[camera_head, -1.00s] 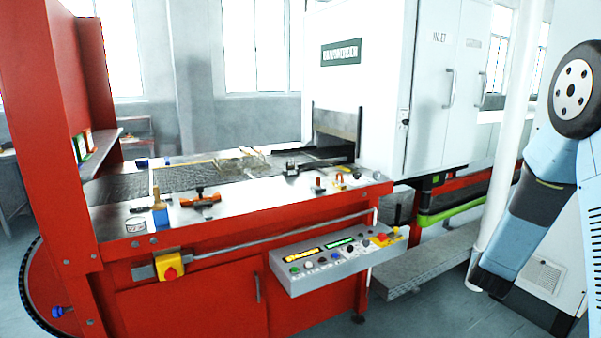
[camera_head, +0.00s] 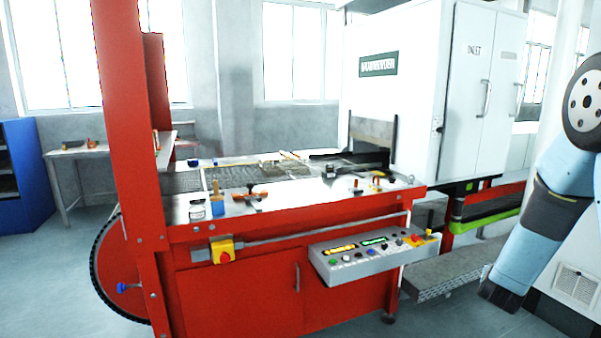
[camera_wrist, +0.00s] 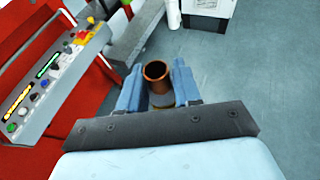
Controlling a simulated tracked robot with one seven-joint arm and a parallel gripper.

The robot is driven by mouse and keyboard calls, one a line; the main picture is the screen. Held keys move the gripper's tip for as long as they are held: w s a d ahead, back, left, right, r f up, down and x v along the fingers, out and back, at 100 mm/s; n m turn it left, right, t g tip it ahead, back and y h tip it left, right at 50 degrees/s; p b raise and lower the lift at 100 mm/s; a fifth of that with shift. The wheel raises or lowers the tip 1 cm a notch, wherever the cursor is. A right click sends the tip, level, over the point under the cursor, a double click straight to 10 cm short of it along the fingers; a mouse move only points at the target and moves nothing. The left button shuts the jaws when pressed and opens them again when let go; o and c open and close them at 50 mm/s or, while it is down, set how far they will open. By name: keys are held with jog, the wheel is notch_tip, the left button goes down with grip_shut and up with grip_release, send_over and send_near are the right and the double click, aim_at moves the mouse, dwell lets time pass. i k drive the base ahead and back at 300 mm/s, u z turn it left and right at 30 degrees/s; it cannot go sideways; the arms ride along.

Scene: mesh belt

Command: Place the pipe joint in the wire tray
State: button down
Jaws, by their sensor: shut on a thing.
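The pipe joint is a short copper-brown tube (camera_wrist: 157,72) with an open round end, in the wrist view. My gripper (camera_wrist: 158,88) is shut on it, with one blue finger on each side. The lower part of the joint is partly hidden between the fingers. The grey floor shows beyond it. In the head view, what looks like the wire tray (camera_head: 287,167) lies on the mesh belt of the red machine, small and hard to make out. The gripper and joint cannot be made out in the head view.
The red machine's front edge carries a control box (camera_head: 372,256) that sticks out; it also shows close on the left of the wrist view (camera_wrist: 55,72). Small tools, a jar and an orange-handled clamp (camera_head: 243,196) lie along the deck. A white cabinet (camera_head: 420,90) stands at the belt's right end.

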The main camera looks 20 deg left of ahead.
aim_at(287, 172)
jog(key=z, duration=1.9)
jog(key=i, duration=0.15)
jog(key=u, duration=2.85)
